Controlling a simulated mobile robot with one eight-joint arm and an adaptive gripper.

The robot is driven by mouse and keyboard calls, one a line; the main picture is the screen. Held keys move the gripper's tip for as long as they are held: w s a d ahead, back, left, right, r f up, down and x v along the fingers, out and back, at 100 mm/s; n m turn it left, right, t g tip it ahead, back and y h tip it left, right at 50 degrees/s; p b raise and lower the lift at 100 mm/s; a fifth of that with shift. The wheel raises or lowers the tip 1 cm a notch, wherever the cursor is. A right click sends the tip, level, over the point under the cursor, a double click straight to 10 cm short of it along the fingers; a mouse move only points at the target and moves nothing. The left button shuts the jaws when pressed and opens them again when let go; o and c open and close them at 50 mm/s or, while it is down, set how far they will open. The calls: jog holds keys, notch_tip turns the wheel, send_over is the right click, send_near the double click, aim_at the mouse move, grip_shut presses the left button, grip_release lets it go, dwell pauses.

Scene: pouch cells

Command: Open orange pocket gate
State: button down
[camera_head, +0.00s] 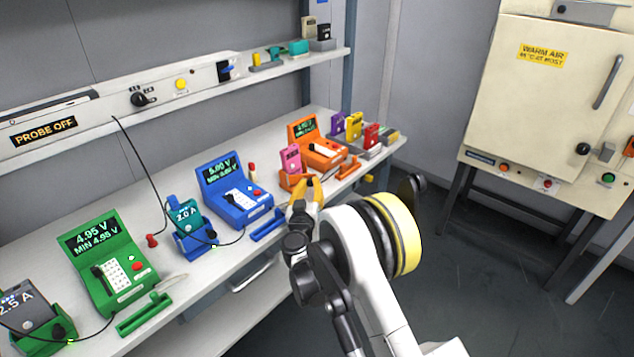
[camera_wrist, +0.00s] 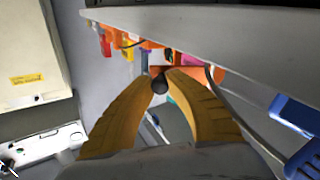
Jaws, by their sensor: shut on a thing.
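The orange pocket (camera_head: 287,181) stands on the bench beside the orange tester (camera_head: 317,150), with a pink cell (camera_head: 290,158) upright in it. My gripper (camera_head: 307,184) is at the front of this pocket. Its yellow fingers partly hide the pocket's front, so I cannot tell in the head view how far the gate stands open. In the wrist view, my fingers are closed around a dark round knob (camera_wrist: 159,84). An orange part (camera_wrist: 153,64) shows just behind the knob.
The blue tester (camera_head: 232,195) and blue pocket (camera_head: 192,241) with a teal cell stand to the left. The green tester (camera_head: 110,270) is farther left. Purple, yellow and red cells (camera_head: 354,127) stand beyond the orange tester. A cream oven (camera_head: 540,100) stands at right.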

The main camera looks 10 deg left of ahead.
jog(key=shift+s+a+r+m+h, duration=0.1)
jog(key=shift+s+a+m+h, duration=0.15)
jog(key=shift+s+m+h, duration=0.4)
jog(key=shift+w, duration=0.2)
jog(key=c, duration=1.3)
grip_release()
jog(key=shift+s+a, duration=0.1)
jog(key=shift+o, duration=0.2)
jog(key=s, duration=1.2)
jog(key=shift+f, duration=0.45)
jog(key=shift+a, duration=0.1)
